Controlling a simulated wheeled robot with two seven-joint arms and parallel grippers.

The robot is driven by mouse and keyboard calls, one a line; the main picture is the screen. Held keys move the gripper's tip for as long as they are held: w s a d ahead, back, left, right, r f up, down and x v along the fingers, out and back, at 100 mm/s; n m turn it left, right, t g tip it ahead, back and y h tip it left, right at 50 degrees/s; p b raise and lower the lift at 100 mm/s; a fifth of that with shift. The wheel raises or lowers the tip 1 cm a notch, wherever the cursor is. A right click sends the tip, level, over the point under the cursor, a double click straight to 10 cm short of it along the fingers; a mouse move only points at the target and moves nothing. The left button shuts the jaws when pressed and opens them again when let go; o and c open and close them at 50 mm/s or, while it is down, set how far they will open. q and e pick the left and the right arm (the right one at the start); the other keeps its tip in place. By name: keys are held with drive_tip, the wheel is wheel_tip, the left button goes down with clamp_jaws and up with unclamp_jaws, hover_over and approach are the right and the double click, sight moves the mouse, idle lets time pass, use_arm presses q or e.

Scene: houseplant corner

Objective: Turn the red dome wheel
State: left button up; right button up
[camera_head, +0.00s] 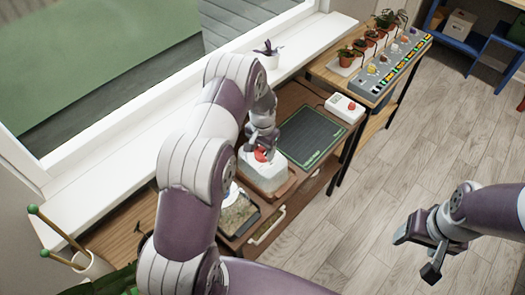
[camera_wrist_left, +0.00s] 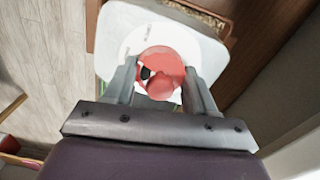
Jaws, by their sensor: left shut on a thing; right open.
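The red dome wheel (camera_head: 262,154) sits on top of a white dome lid (camera_head: 258,176) on the wooden bench. In the left wrist view the round red wheel (camera_wrist_left: 162,66) shows between the fingers, on the white lid (camera_wrist_left: 118,30). My left gripper (camera_head: 262,140) comes down from above and is shut on the wheel; its fingers (camera_wrist_left: 160,85) stand on both sides of it. The gripper hides part of the wheel in the head view. My right gripper (camera_head: 422,250) is open and empty over the floor at the right, far from the dome.
A dark green mat (camera_head: 312,137) lies right of the dome. A white box with a red button (camera_head: 344,106) stands beyond it. A tray (camera_head: 237,213) is in front of the dome. Potted plants and a grey strip (camera_head: 390,68) are at the back right.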

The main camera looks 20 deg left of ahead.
use_arm(q)
drive_tip(key=m+b, duration=0.1)
drive_tip(key=m, duration=0.4)
drive_tip(key=shift+m, duration=0.3)
idle(0.5)
drive_tip(key=o, duration=1.1)
drive_tip(key=shift+c, duration=0.2)
wheel_tip(320, 180, up, 13)
drive_tip(key=b, duration=0.2)
drive_tip(key=shift+f, duration=0.15)
